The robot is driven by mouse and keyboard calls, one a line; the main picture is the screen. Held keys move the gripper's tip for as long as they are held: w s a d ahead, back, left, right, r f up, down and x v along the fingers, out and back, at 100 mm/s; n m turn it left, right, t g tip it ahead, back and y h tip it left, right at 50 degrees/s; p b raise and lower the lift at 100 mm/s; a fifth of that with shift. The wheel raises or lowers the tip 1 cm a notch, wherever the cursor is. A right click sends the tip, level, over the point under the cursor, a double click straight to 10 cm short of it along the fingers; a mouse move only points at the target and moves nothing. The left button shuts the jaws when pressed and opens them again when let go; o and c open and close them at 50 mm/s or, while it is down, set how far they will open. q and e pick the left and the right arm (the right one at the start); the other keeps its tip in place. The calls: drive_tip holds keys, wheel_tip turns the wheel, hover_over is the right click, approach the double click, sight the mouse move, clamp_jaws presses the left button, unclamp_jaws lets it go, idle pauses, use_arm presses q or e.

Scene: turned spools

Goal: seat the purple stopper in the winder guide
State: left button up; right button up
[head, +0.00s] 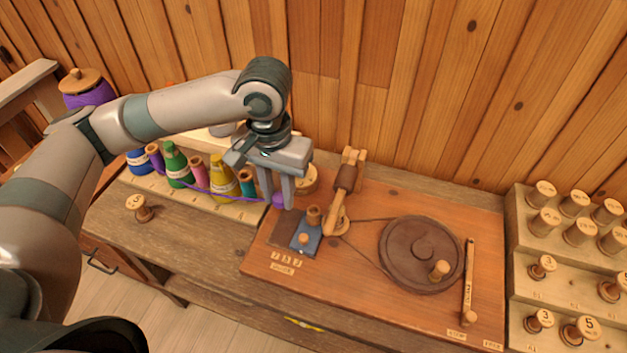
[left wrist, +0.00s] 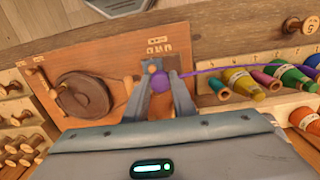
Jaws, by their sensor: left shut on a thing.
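The purple stopper (head: 278,199) is a small round ball between the fingertips of my left gripper (head: 278,204), which is shut on it. It also shows in the left wrist view (left wrist: 161,83). A purple thread (head: 222,196) runs from it leftward past the bottles. The stopper is held above the winder board (head: 365,285), behind and left of a small blue block with a wooden peg (head: 307,235). That block may be the winder guide; I cannot tell for sure. Any opening in it is too small to make out. My right gripper is not in view.
A tilted wooden arm (head: 341,200) stands just right of the gripper. A belt links it to the dark wheel (head: 421,254). Bottles and spools (head: 176,165) stand in a rack at left. A stepped spool rack (head: 518,255) is at right.

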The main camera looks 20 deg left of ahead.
use_arm(q)
drive_tip(key=shift+w+d+f+m+p, duration=0.15)
drive_tip(key=shift+w+d+m+p, duration=0.25)
drive_tip(key=shift+w+m, duration=0.35)
drive_tip(key=w+d+f+m+p, duration=0.2)
drive_tip(key=w+f+m+p, duration=0.4)
drive_tip(key=m, duration=1.1)
drive_tip(key=w+f, duration=0.1)
drive_tip(key=w, duration=0.2)
drive_tip(key=shift+w+d+f+m, duration=0.25)
drive_tip(key=shift+d+f+m, duration=0.1)
drive_tip(key=shift+f, duration=0.05)
drive_tip(key=shift+f, duration=0.15)
wheel_tip(320, 180, down, 4)
drive_tip(key=b, duration=0.4)
drive_tip(key=shift+b, duration=0.4)
drive_tip(key=shift+f, duration=0.55)
drive_tip(key=shift+f, duration=0.25)
